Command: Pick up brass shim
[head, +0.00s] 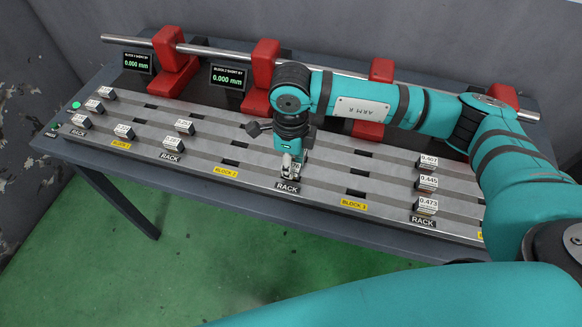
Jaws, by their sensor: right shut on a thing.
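My right gripper (291,170) reaches straight down at the front middle of the bench, just behind the front RACK label (288,188). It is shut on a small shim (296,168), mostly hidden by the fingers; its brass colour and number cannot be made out. The shim is at or very near the rack surface; I cannot tell whether it is lifted. My left gripper is not in view.
Labelled blocks sit in the racks at right (426,204) and left (123,131).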

